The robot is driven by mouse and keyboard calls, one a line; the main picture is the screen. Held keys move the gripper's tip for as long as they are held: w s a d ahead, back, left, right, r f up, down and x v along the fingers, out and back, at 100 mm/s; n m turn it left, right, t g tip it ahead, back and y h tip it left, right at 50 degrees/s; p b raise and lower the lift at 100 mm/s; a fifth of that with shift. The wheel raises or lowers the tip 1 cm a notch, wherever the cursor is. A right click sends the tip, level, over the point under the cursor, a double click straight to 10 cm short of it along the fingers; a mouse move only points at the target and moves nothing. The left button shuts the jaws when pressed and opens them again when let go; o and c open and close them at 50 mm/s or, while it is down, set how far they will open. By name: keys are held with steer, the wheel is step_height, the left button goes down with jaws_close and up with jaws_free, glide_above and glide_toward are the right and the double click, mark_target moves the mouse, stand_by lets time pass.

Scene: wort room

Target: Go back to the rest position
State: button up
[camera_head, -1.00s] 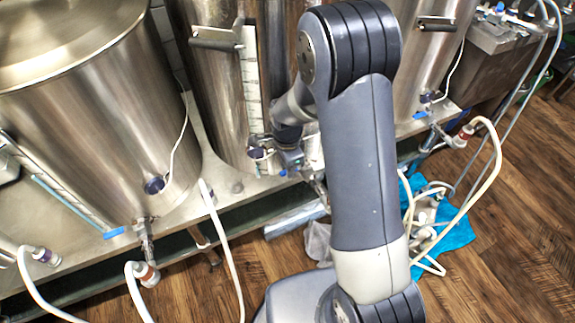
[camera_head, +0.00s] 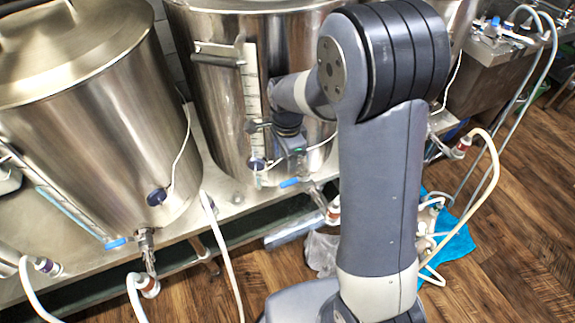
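My gripper (camera_head: 293,150) is at the front of the middle steel kettle (camera_head: 232,100), above a valve with a blue handle (camera_head: 290,182). It is small and dark in this view, and its fingers cannot be made out clearly. I cannot tell whether it is open or shut, or whether it touches the kettle or valve. My large grey arm stands in front and hides the right part of the kettle.
A left kettle (camera_head: 95,110) with a lid stands on the metal bench (camera_head: 225,208). White hoses (camera_head: 222,250) hang in front. A blue cloth (camera_head: 458,245) with pump parts lies on the wooden floor (camera_head: 515,255) at right. A steel sink (camera_head: 488,75) is at the back right.

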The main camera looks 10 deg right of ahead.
mark_target(288, 182)
steer(key=shift+r, duration=0.65)
step_height(288, 182, down, 11)
steer(key=shift+r+b, duration=0.1)
steer(key=shift+b, duration=0.55)
steer(key=shift+s, duration=0.1)
